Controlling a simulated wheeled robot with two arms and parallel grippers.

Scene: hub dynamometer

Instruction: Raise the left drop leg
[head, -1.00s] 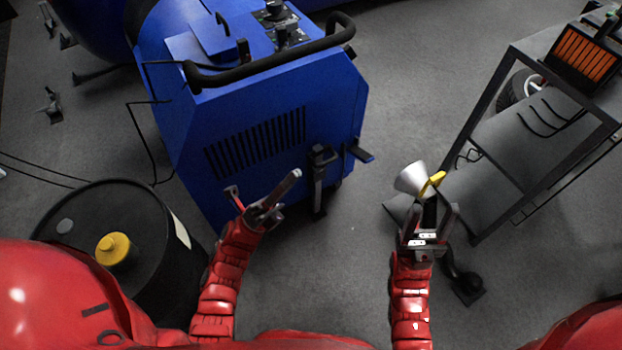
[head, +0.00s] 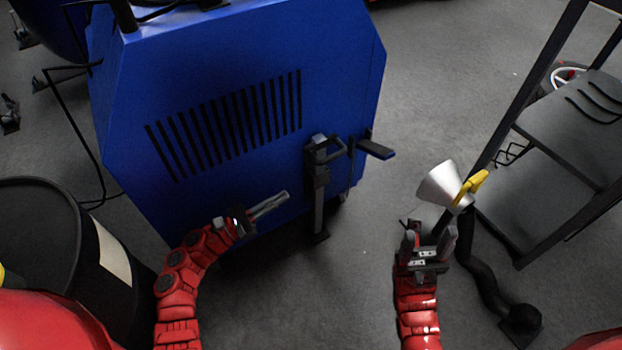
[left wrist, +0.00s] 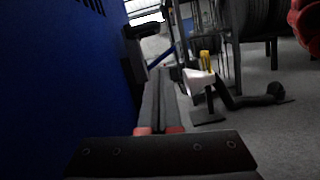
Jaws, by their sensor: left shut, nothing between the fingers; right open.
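The left drop leg (head: 318,195) is a dark grey post in a black bracket on the front face of the blue machine (head: 240,60), near its right edge. Its foot plate appears to rest on the floor. My left gripper (head: 286,196) is shut and empty, just left of the post and apart from it, pointing right. In the left wrist view its closed fingers (left wrist: 162,95) run alongside the blue panel. A dark shape beyond them may be part of the leg's bracket, but I cannot tell. My right gripper (head: 430,238) is open, further right.
A silver funnel (head: 440,186) with a yellow handle (head: 473,188) on a black hose stands just beyond my right gripper. A grey shelf cart (head: 560,150) is at the right. A black drum (head: 50,215) is at the left. Floor between machine and funnel is clear.

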